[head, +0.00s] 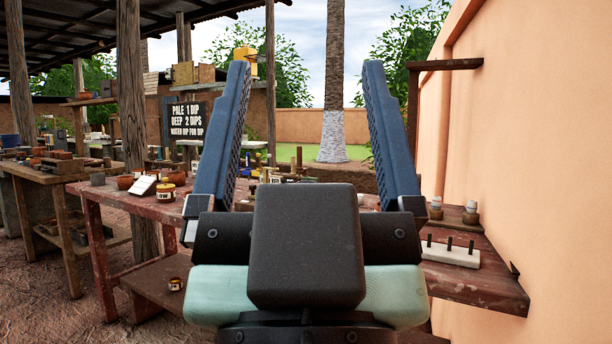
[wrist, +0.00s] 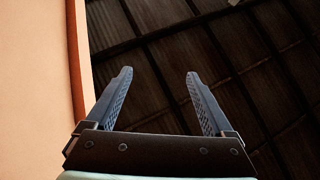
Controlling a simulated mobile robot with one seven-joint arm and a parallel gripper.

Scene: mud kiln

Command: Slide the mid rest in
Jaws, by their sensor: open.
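My gripper (head: 306,68) is raised upright in the middle of the head view. Its two long blue-grey fingers stand wide apart with nothing between them. In the wrist view the same open fingers (wrist: 158,74) point up toward a dark roof. I cannot pick out the mid rest for certain in either view. My gripper and wrist hide the middle of the workbench behind them.
A reddish wooden bench (head: 92,222) with pots and small blocks stands ahead and left. A white block with three dark pegs (head: 452,254) lies on the right ledge (head: 480,287). An orange wall (head: 550,160) closes the right side. A sign (head: 187,121) hangs behind.

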